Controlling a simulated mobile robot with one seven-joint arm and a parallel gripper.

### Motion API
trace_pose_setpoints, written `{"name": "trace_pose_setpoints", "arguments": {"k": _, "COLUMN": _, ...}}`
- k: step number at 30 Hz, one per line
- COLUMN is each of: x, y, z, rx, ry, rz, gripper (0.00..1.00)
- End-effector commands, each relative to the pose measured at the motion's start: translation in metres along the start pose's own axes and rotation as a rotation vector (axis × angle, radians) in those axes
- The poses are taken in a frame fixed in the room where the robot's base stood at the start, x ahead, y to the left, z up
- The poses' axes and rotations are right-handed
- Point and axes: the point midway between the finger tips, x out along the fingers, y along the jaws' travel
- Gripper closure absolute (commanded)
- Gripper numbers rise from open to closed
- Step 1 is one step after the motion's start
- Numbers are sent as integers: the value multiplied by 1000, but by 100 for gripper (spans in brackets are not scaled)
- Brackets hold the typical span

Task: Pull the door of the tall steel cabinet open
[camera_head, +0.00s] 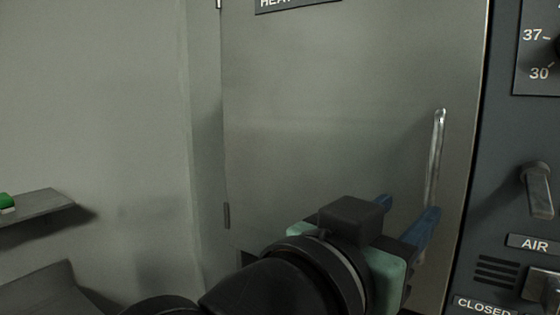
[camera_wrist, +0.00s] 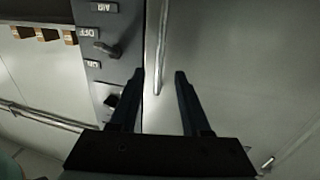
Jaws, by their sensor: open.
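The tall steel cabinet's door (camera_head: 330,120) is a flat grey panel and looks shut; it also fills the right of the wrist view (camera_wrist: 240,70). Its handle (camera_head: 436,150) is a thin, upright metal bar near the door's right edge. My gripper (camera_head: 411,205) is open by the handle's lower part, its near blue finger overlapping the bar in the head view. In the wrist view the handle (camera_wrist: 160,50) lines up between the two spread fingertips of my gripper (camera_wrist: 160,73), touching neither visibly. I cannot tell how deep it sits between them. The handle's lower end is partly hidden in the head view.
A dark control panel (camera_head: 500,200) with a lever (camera_head: 540,190) and a dial stands right beside the door. Hinges (camera_head: 227,215) show on the door's left edge. A grey shelf (camera_head: 40,205) with a green item (camera_head: 6,202) is at far left, before a bare wall.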

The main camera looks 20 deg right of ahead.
Motion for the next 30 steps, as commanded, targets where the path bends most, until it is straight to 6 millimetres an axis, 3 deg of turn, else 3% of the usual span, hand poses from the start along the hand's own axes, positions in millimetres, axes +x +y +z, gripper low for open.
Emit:
{"name": "trace_pose_setpoints", "arguments": {"k": 9, "x": 67, "y": 1, "z": -4, "rx": -3, "ry": -1, "rz": 2, "gripper": 53}}
{"name": "trace_pose_setpoints", "arguments": {"k": 15, "x": 97, "y": 0, "z": -3, "rx": -1, "ry": 1, "rz": 0, "gripper": 53}}
{"name": "trace_pose_setpoints", "arguments": {"k": 21, "x": 109, "y": 0, "z": -1, "rx": 1, "ry": 2, "rz": -1, "gripper": 53}}
{"name": "trace_pose_setpoints", "arguments": {"k": 29, "x": 110, "y": 0, "z": 0, "rx": 1, "ry": 2, "rz": -2, "gripper": 53}}
{"name": "trace_pose_setpoints", "arguments": {"k": 30, "x": 109, "y": 0, "z": 0, "rx": 1, "ry": 2, "rz": -2, "gripper": 60}}
